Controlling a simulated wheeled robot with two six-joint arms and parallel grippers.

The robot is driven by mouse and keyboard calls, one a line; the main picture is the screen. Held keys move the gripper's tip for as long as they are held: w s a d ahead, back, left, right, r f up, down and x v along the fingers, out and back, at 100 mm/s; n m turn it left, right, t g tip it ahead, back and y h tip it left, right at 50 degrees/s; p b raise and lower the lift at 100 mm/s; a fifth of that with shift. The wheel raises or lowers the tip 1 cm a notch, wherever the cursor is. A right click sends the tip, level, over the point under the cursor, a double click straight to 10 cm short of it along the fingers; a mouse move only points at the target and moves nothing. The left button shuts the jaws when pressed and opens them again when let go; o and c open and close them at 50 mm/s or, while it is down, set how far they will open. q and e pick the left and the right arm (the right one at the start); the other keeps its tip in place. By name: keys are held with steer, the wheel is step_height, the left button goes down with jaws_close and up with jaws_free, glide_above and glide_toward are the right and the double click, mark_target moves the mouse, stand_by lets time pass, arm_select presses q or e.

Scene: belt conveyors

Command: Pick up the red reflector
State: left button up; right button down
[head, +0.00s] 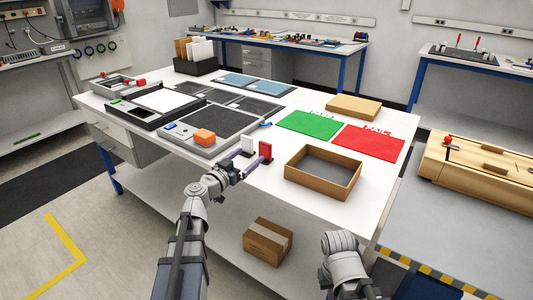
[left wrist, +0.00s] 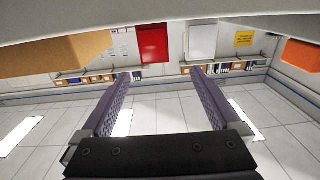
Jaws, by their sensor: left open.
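The red reflector (head: 265,150) stands upright on the white table, on a dark red foot. In the left wrist view, the red reflector (left wrist: 153,43) is a red panel ahead of the gap between my fingertips. A white upright piece (head: 247,143) stands just left of it in the head view; the white piece (left wrist: 202,40) is near the right finger in the wrist view. My left gripper (head: 249,158) is open, its purple fingers pointing at the red reflector. In the wrist view, the gap of the left gripper (left wrist: 160,74) is empty. My right gripper is out of view.
An orange block (head: 204,137) on a grey tray lies left of my left gripper. An open cardboard box (head: 323,187) stands to the right. Behind are a green mat (head: 310,124) and a red mat (head: 368,142). The table's near edge lies under my left arm.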

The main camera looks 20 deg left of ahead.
mark_target(264, 145)
arm_select(q)
steer(key=shift+d+x, duration=0.2)
steer(key=shift+x, duration=1.65)
steer(key=shift+d+x, duration=0.2)
steer(key=shift+x, duration=1.65)
steer(key=shift+s, duration=0.15)
steer(key=shift+c, duration=0.2)
steer(key=c, duration=1.4)
step_height(264, 145, up, 23)
steer(key=p, duration=2.3)
steer(key=shift+r, duration=0.2)
